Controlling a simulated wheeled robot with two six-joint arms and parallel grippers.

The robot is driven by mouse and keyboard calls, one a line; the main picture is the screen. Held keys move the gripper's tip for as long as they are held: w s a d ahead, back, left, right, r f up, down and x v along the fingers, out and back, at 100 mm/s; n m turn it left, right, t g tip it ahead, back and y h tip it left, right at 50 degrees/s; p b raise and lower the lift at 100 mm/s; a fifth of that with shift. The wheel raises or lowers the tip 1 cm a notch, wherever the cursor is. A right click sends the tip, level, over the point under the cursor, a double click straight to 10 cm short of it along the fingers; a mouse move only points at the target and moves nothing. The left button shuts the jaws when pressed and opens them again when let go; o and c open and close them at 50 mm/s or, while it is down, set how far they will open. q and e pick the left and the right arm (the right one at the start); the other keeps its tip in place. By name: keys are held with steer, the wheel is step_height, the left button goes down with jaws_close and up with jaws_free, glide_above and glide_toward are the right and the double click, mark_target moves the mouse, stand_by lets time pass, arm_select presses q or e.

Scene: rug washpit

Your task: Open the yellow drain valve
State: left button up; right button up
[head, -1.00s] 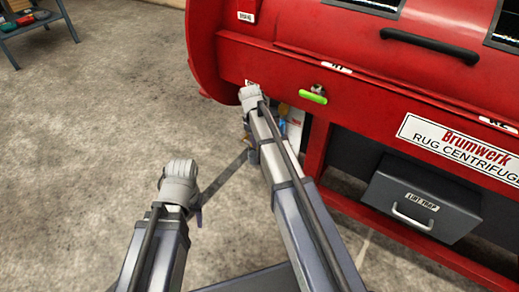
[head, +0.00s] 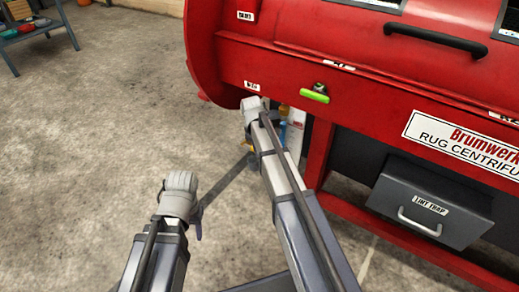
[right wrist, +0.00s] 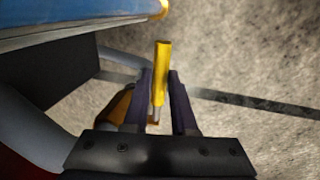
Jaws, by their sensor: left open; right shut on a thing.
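The yellow valve handle (right wrist: 163,65) stands upright in the right wrist view. Its lower part, with a metallic stem, lies between the fingers of my right gripper (right wrist: 160,82), which is shut on it. In the head view my right forearm hides most of that spot, with only small yellow-orange bits showing beside the red machine's lower left. My left gripper (head: 197,222) is open and empty, low over the concrete floor and left of the right arm. Its fingertips are small and dark in the head view, mostly hidden behind its wrist.
The red rug centrifuge (head: 290,60) fills the upper right, with a green-handled lever (head: 314,96) on its front. The grey lint trap drawer (head: 431,200) is below. A blue surface (right wrist: 70,30) lies close at the upper left of the right wrist view.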

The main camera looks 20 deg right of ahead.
jaws_close()
stand_by(0.9)
